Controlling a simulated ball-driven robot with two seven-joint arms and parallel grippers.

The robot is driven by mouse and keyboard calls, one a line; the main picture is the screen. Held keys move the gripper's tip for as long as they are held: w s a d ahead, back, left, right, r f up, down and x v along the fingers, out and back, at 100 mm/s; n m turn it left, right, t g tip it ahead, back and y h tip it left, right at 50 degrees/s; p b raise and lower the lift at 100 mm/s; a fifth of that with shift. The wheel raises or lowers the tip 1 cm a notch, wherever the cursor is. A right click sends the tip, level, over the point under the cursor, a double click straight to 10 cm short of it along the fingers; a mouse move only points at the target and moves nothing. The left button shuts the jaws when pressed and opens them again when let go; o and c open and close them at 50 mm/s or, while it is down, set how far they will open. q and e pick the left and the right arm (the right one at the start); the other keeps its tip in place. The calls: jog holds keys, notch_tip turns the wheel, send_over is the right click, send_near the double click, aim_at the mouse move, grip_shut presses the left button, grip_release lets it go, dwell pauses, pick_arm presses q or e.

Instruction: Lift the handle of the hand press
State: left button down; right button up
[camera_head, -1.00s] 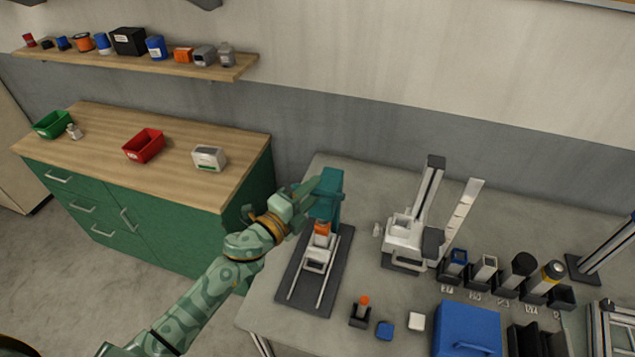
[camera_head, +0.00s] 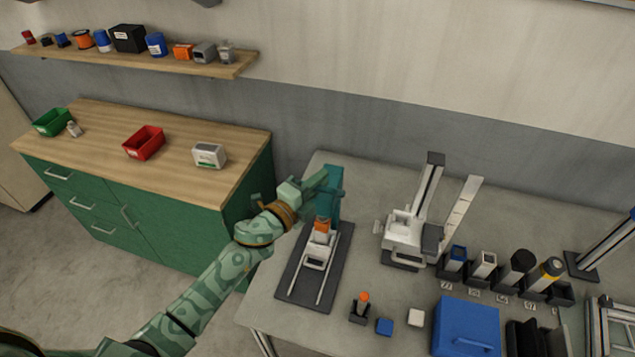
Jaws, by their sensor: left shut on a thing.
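The hand press (camera_head: 330,205) is a teal upright on a dark base plate with two light rails, on the left part of the grey table. An orange piece (camera_head: 321,225) sits under its head, above a white carriage (camera_head: 316,257) on the rails. My left gripper (camera_head: 316,183) reaches in from the left at the top of the press. It is shut on the press handle, which is mostly hidden by the fingers. My right gripper is not in view.
A white stand with a tall column (camera_head: 405,235) is right of the press. Several dark holders with cylinders (camera_head: 514,267), a blue case (camera_head: 466,325) and a small orange-topped piece (camera_head: 362,303) stand nearer. A green cabinet (camera_head: 160,222) is left.

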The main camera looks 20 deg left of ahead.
pick_arm(q)
jog(key=w+r, duration=0.2)
jog(key=w, duration=0.6)
jog(key=shift+w+r, duration=0.35)
jog(key=shift+r, duration=0.05)
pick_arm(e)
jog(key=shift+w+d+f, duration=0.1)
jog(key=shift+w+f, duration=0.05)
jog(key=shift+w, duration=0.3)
pick_arm(q)
jog(key=shift+d, duration=0.1)
jog(key=c, duration=1.7)
grip_release()
jog(key=o, duration=0.3)
jog(key=shift+w+f, duration=0.1)
jog(key=shift+w, duration=0.3)
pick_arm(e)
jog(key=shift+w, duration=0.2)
pick_arm(q)
jog(key=shift+s+r, duration=0.1)
jog(key=shift+r, duration=0.15)
